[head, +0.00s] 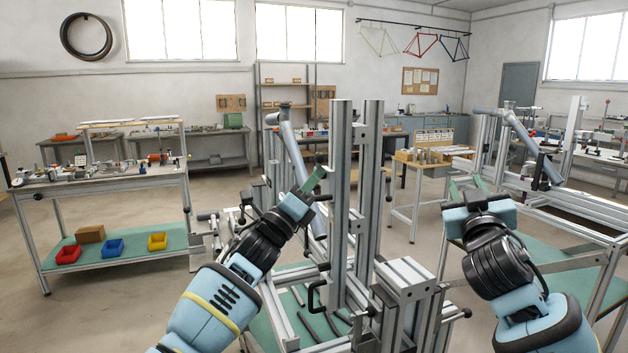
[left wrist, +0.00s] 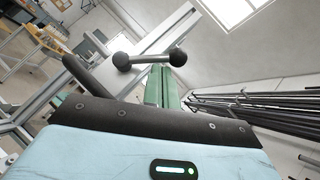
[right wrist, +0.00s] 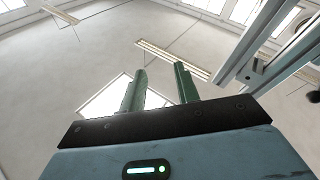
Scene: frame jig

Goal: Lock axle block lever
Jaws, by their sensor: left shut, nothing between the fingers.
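My left gripper (head: 316,179) is shut and empty, its green fingers beside the upright aluminium posts of the frame jig (head: 341,150). In the left wrist view the closed fingers (left wrist: 160,84) point at a dark lever bar with round black knobs at both ends (left wrist: 150,59). The bar crosses just at or beyond the fingertips; I cannot tell whether they touch. Which jig part is the axle block is unclear. My right gripper (head: 468,187) is open and empty, right of the jig; its two spread fingers show in the right wrist view (right wrist: 160,82).
A black handle (head: 314,293) sticks out low on the jig. A grey tube (head: 292,150) slants behind my left gripper. A workbench with small bins (head: 110,247) stands left. A second jig (head: 525,150) stands at the right. Open floor lies between the left bench and the jig.

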